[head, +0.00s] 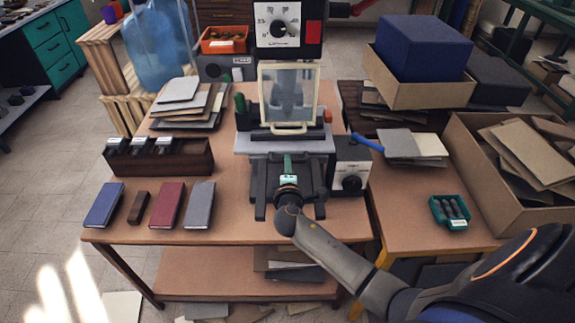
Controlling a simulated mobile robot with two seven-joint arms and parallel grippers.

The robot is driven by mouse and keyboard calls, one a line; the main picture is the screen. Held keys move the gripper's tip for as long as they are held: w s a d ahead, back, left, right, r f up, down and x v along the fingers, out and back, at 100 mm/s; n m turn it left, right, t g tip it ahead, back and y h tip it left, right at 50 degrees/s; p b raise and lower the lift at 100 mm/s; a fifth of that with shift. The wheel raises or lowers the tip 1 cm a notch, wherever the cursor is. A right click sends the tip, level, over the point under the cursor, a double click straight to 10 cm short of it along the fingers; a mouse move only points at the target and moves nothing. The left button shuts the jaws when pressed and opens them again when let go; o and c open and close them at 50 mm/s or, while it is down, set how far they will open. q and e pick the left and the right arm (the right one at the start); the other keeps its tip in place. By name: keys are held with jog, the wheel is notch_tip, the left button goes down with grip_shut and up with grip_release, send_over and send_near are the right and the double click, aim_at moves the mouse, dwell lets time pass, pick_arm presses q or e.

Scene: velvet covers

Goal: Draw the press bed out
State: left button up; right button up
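The press (312,30) stands at the back middle of the table, with a dial on its black head. A clear guard (288,92) in a cream frame hangs upright at its front. The light grey press bed (247,144) shows below the guard, above dark rails that reach toward me. My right gripper (288,174) is at the front middle of the press, just below the bed. A green part shows at its tip; I cannot tell whether the fingers are closed on a handle. The gripper hides the middle of the bed's front. My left gripper is not in view.
A control box (350,167) with a knob and blue lever (367,142) stands right of the press. Coloured covers (167,205) and a dark wooden rack (180,160) lie at left. A green tray (449,212) sits at right. The table's front middle is mostly clear.

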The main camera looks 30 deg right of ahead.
grip_shut()
dwell(0.9)
